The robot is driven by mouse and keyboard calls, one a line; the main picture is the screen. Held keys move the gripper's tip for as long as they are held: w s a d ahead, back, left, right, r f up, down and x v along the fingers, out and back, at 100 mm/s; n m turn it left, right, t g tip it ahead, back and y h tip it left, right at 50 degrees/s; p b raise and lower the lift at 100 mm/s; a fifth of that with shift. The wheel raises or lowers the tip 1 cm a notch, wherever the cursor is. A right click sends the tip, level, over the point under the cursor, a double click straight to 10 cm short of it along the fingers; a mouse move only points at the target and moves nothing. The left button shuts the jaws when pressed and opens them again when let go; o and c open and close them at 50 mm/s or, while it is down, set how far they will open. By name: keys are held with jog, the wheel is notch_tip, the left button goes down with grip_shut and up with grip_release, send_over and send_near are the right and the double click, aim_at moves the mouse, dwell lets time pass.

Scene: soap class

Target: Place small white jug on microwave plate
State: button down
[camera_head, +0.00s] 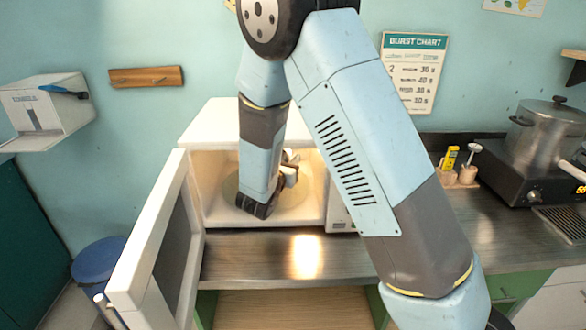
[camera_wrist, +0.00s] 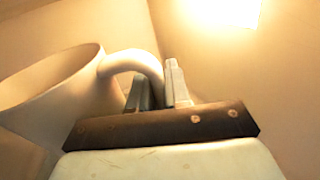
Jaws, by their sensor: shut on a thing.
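The small white jug (camera_wrist: 62,92) fills the left of the wrist view, with its open rim up and somewhat tilted in the picture. My gripper (camera_wrist: 158,82) is shut on its curved handle (camera_wrist: 128,58). In the head view my gripper (camera_head: 291,168) is inside the lit microwave (camera_head: 213,125), above the round plate (camera_head: 296,212). My arm hides most of that space, and I cannot make out the jug there. The gap between jug and plate cannot be judged.
The microwave door (camera_head: 165,240) stands open at the left. The steel counter (camera_head: 290,262) in front is clear. The microwave walls are close around my gripper.

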jog(key=shift+a+f, duration=0.2)
jog(key=shift+f, duration=0.4)
jog(key=shift+s+d+f, duration=0.1)
jog(key=shift+f, duration=0.25)
jog(key=shift+d+f, duration=0.2)
jog(key=shift+f, duration=0.6)
jog(key=c, duration=1.1)
grip_release()
jog(key=v, duration=1.2)
